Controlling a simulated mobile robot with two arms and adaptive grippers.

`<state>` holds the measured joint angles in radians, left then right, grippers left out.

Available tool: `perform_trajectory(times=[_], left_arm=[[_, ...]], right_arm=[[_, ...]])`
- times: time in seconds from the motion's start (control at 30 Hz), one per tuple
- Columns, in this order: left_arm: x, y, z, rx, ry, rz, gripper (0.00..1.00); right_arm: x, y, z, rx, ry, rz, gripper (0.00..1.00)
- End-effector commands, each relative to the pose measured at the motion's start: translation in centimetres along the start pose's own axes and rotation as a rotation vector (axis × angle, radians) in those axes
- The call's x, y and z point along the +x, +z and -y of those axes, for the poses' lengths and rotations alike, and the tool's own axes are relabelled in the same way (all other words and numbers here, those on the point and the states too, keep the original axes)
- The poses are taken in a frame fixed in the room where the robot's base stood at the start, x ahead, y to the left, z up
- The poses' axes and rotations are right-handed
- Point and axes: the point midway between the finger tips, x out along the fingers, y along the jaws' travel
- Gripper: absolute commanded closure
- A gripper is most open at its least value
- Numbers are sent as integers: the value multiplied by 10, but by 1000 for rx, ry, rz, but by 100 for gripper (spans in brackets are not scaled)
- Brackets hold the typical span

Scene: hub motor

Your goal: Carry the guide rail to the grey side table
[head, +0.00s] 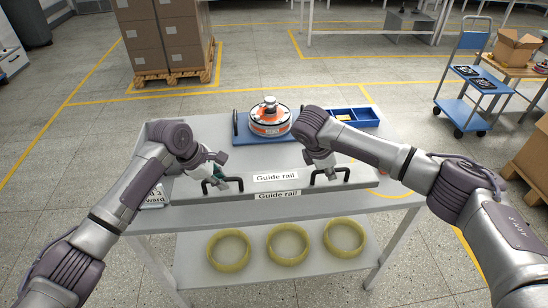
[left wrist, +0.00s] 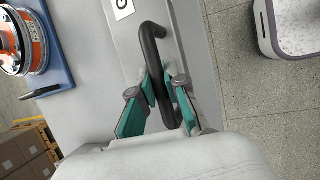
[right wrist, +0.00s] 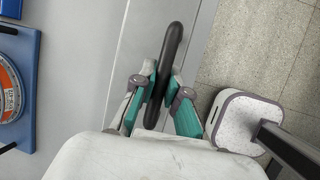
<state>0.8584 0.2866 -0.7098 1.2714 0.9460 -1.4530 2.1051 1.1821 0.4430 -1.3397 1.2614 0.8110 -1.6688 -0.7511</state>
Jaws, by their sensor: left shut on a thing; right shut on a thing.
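The guide rail (head: 275,187) is a long grey bar with "Guide rail" labels and a black handle near each end. It lies along the front edge of the grey table (head: 215,212) in front of me. My left gripper (head: 217,184) is shut on the left black handle (left wrist: 153,45). My right gripper (head: 328,174) is shut on the right black handle (right wrist: 172,48). The wrist views show the fingers on both sides of each handle. I cannot tell whether the rail touches the table. No grey side table can be clearly identified.
An orange and white hub motor (head: 269,118) stands on a blue plate behind the rail, beside a blue bin (head: 354,117). Several yellow rings (head: 287,243) lie on the lower shelf. A blue cart (head: 466,92) stands at right; boxes on a pallet (head: 168,38) stand behind.

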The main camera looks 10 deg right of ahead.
Motion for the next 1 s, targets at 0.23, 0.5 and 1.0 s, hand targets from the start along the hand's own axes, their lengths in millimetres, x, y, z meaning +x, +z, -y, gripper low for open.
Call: perform_trajectory(times=[0.23,0.5,1.0], left_arm=[[-3,3,-2,3,5,4,100],[2,1,-1,2,5,4,100],[28,-10,5,2,5,4,100]], right_arm=[[-4,0,-2,1,5,-2,100],[1,-2,-1,1,5,-2,100],[28,-13,5,1,5,-2,100]])
